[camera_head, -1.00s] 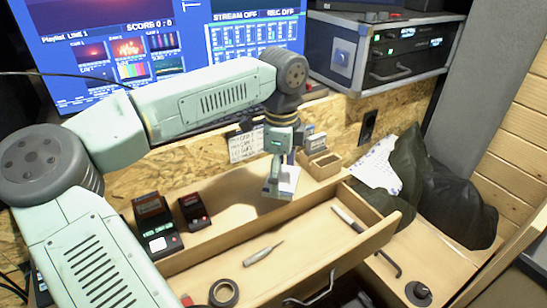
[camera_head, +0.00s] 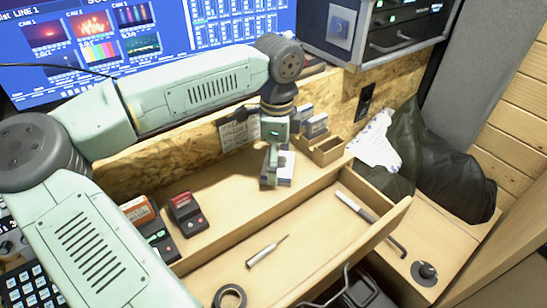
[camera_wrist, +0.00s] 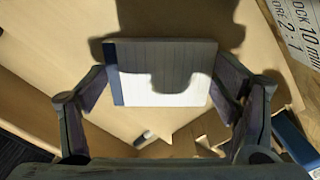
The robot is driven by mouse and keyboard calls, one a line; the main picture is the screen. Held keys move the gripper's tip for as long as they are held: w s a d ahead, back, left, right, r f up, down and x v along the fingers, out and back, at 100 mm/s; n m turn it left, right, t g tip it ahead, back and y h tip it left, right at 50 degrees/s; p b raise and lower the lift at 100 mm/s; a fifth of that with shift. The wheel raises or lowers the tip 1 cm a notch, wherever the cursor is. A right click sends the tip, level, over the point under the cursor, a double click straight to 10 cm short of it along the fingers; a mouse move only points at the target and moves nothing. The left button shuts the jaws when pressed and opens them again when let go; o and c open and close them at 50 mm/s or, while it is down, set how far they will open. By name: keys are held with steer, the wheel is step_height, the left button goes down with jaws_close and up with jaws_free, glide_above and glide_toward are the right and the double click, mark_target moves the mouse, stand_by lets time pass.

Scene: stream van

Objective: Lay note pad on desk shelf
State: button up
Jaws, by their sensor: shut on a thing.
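The note pad (camera_wrist: 160,80) is white with ruled lines and a dark blue strip along its left edge in the wrist view. My gripper (camera_wrist: 160,95) is shut on it, with one finger at each side. In the head view my gripper (camera_head: 273,178) points down at the pale pad (camera_head: 286,170), partly hidden behind the fingers. Both are over the wooden desk shelf (camera_head: 228,200), behind the open drawer. The pad looks close to the shelf surface, but I cannot tell whether it touches it.
An open drawer (camera_head: 310,228) holds a screwdriver (camera_head: 266,250), a marker (camera_head: 354,205) and a tape roll (camera_head: 230,297). Red-and-black devices (camera_head: 187,214) stand left on the shelf. A small wooden box (camera_head: 325,150) is right of my gripper. Dark bags (camera_head: 440,165) lie farther right.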

steer(key=shift+s+d+r, duration=0.1)
steer(key=shift+d+r, duration=0.05)
steer(key=shift+f, duration=0.2)
steer(key=o, duration=1.1)
step_height(320, 180, up, 12)
steer(key=shift+r+b, duration=0.2)
steer(key=shift+b, duration=0.6)
